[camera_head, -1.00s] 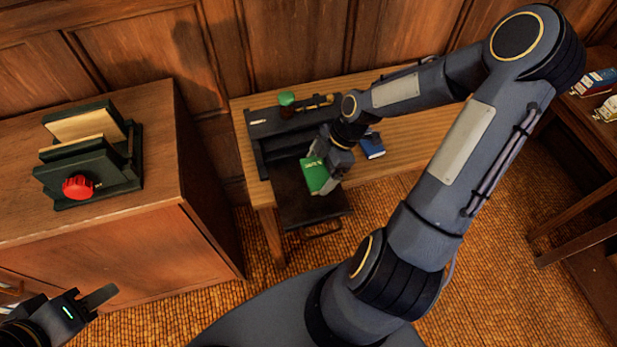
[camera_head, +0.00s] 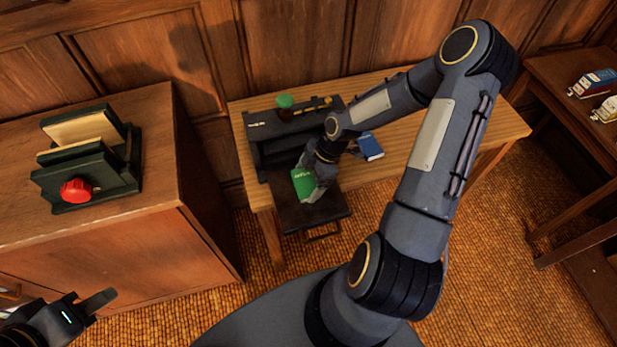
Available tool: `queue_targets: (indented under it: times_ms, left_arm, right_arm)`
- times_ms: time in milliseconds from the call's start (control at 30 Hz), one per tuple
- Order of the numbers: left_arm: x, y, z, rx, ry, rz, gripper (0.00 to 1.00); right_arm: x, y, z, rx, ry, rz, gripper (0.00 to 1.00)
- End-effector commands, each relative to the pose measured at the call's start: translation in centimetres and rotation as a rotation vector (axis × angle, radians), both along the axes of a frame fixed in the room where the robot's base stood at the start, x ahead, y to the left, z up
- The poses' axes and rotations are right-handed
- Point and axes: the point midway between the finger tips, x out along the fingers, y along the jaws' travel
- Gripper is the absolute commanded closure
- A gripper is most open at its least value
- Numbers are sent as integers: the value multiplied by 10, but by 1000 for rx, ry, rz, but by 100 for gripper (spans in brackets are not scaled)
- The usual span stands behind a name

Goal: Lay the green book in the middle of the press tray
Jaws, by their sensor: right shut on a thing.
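The green book (camera_head: 301,184) is held by my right gripper (camera_head: 311,190), whose jaws are shut on its right side. The book is over the dark press tray (camera_head: 318,214), nearer its back left part. I cannot tell whether the book touches the tray. The tray sticks out at the front of the black press (camera_head: 257,150) on the wooden table. My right wrist hides part of the press and the tray's back right. My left gripper (camera_head: 95,301) is at the lower left, away from the book; its finger gap is not clear.
A blue book (camera_head: 370,146) lies on the table (camera_head: 425,135) right of my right wrist. A green-topped item (camera_head: 285,102) stands at the press's back. A cabinet (camera_head: 150,225) at left bears a dark green stand with a red knob (camera_head: 76,190). A side table with small items is at right.

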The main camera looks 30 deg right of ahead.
Motion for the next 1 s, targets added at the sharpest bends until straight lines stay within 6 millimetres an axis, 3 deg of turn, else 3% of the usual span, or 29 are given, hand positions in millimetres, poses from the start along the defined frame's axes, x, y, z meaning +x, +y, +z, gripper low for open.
queue_targets:
  times_ms: [100, 467, 800, 1000]
  left_arm:
    - [0, 0, -1, 0, 0, 0, 64]
    - [0, 0, 2, 0, 0, 0, 64]
    - [0, 0, 2, 0, 0, 0, 64]
    - [0, 0, 3, 0, 0, 0, 64]
  right_arm:
    - [0, 0, -1, 0, 0, 0, 0]
    - [0, -3, 8, -2, -3, -3, 0]
    - [-7, -32, 72, -5, -4, -4, 0]
    - [-11, -44, 101, -3, -1, -2, 0]
